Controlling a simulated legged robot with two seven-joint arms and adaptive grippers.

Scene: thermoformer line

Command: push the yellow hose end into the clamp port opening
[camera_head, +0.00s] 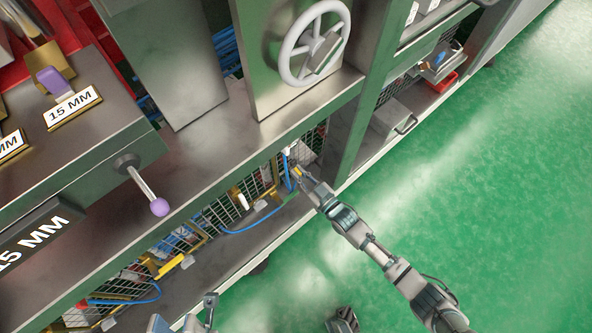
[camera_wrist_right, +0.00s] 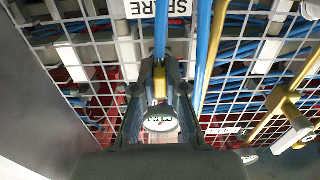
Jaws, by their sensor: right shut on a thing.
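My right gripper (camera_head: 297,172) is at the wire mesh under the machine bench. In the right wrist view, its two dark fingers (camera_wrist_right: 158,90) are shut on the yellow hose end (camera_wrist_right: 159,82), and a blue hose (camera_wrist_right: 161,35) runs up from it. The hose end also shows as a small yellow spot in the head view (camera_head: 297,171). A round pale disc with dark lettering (camera_wrist_right: 160,121) lies between the fingers, below the hose end in the picture. I cannot make out the clamp port opening. Grey parts of my left gripper (camera_head: 210,301) show at the bottom edge; its fingers are unclear.
Mesh panels (camera_head: 215,212) with yellow brackets and looping blue hoses (camera_head: 255,227) run below the bench. A sign reading "SPARE" (camera_wrist_right: 158,8) hangs on the mesh. A grey panel (camera_wrist_right: 35,110) stands at left in the wrist view. The green floor (camera_head: 480,190) is open at right.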

